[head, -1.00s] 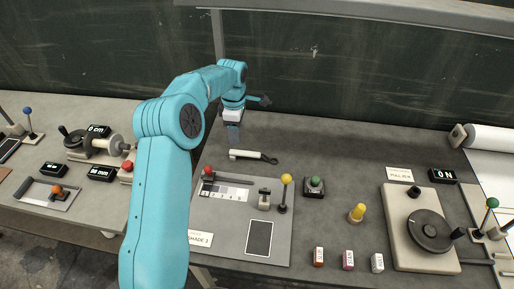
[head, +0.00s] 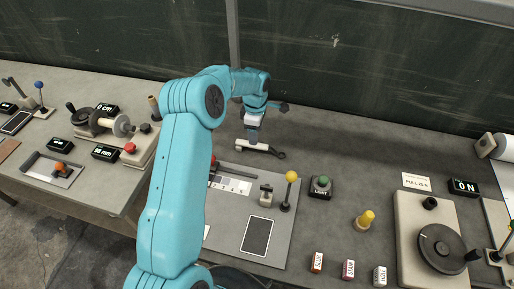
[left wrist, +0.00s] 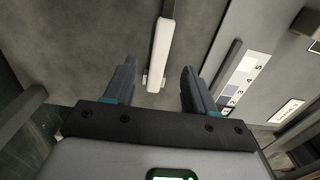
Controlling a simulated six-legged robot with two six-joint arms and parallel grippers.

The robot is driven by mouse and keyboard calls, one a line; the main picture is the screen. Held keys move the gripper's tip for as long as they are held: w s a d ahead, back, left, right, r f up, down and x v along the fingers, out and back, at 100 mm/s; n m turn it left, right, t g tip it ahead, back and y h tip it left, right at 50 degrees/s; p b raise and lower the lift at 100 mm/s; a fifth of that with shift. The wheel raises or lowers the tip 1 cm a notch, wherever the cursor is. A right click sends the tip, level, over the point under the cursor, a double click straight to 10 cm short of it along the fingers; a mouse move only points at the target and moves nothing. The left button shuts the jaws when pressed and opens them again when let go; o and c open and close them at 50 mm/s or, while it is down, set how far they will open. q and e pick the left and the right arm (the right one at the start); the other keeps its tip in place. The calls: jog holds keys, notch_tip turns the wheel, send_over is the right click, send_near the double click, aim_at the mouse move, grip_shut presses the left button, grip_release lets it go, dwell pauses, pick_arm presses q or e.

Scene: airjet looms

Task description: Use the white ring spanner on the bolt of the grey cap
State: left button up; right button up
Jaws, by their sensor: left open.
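The white ring spanner (head: 252,146) lies on the grey bench, its white handle to the left and its dark ring end to the right. In the left wrist view its white handle (left wrist: 161,45) runs up the picture between and beyond the fingertips. My left gripper (head: 253,135) is over the handle, pointing down. In the left wrist view the gripper (left wrist: 158,77) is open, with nothing held and a finger on each side of the handle's near end. I cannot make out the grey cap or its bolt. My right gripper is not in view.
A grey panel (head: 222,240) with a shade strip, a yellow-knobbed lever (head: 291,178) and a dark screen lies in front of the spanner. A green button box (head: 320,187) and yellow knob (head: 366,219) stand to the right. The bench behind is clear.

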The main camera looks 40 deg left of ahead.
aim_at(261, 148)
pick_arm(q)
jog(key=shift+w+a+f, duration=0.15)
jog(key=shift+w+f, duration=0.05)
jog(key=shift+f, duration=0.4)
jog(key=shift+w+a+f, duration=0.15)
jog(key=shift+w+f, duration=0.05)
jog(key=shift+f, duration=0.35)
jog(key=shift+s+d, duration=0.15)
jog(key=shift+d, duration=0.15)
jog(key=shift+s+d+f+b, duration=0.15)
jog(key=shift+s+f+b, duration=0.15)
jog(key=shift+f, duration=0.2)
jog(key=shift+s+d+f+b, duration=0.15)
jog(key=shift+s+f+b, duration=0.1)
jog(key=shift+f, duration=0.2)
jog(key=f, duration=0.2)
jog(key=w+f, duration=0.1)
jog(key=shift+a+b, duration=0.3)
jog(key=shift+a, duration=0.1)
jog(key=shift+s+d+r, duration=0.1)
jog(key=shift+d+r, duration=0.1)
jog(key=shift+d, duration=0.05)
jog(key=shift+s+d+r, duration=0.1)
jog(key=shift+s+r, duration=0.1)
jog(key=c, duration=0.3)
jog(key=shift+f, duration=0.1)
grip_shut()
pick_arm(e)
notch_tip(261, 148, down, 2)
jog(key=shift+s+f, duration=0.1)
